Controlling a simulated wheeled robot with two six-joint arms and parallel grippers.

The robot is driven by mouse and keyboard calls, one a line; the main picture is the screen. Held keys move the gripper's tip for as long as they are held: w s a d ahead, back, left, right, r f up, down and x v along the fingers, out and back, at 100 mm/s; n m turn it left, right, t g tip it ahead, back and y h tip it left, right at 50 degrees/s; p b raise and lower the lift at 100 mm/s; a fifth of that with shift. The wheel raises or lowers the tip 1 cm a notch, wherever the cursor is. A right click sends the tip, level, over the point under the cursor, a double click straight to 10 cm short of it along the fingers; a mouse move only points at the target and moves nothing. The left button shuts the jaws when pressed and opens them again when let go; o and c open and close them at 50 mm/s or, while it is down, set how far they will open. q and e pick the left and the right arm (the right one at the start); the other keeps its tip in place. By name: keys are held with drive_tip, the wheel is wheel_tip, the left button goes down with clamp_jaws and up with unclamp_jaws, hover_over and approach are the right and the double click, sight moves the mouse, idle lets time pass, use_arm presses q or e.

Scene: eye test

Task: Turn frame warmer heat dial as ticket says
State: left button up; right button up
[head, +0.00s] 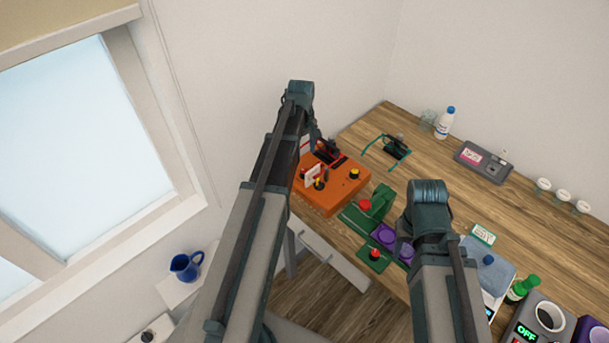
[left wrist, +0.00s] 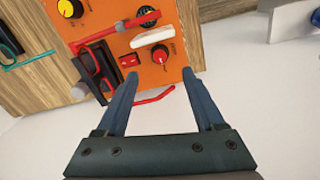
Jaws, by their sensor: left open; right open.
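The orange frame warmer (head: 333,197) stands on the table at the wall; its orange top (left wrist: 115,65) fills the upper left wrist view. I cannot tell which sets heat. A white card (left wrist: 152,37), perhaps the ticket, stands between the black and red dials; its writing is not readable. My left gripper (left wrist: 160,78) is open and empty, by the red dial. My right gripper is hidden.
A green device (head: 370,208) with red knobs and a purple tray (head: 385,235) stand beside the warmer. Teal glasses (head: 388,150) lie behind it. A bottle (head: 445,123), a grey box (head: 484,162) and small cups stand further back. The table's middle right is mostly bare.

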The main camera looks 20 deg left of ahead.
sight(305, 172)
use_arm(q)
wheel_tip(305, 172, down, 10)
drive_tip(key=b, duration=0.8)
drive_tip(key=shift+w+d+r+b, duration=0.1)
drive_tip(key=shift+w+r+b, duration=0.05)
drive_tip(key=shift+b, duration=0.15)
use_arm(e)
wheel_tip(305, 172, down, 10)
drive_tip(key=shift+r, duration=0.15)
use_arm(q)
clamp_jaws()
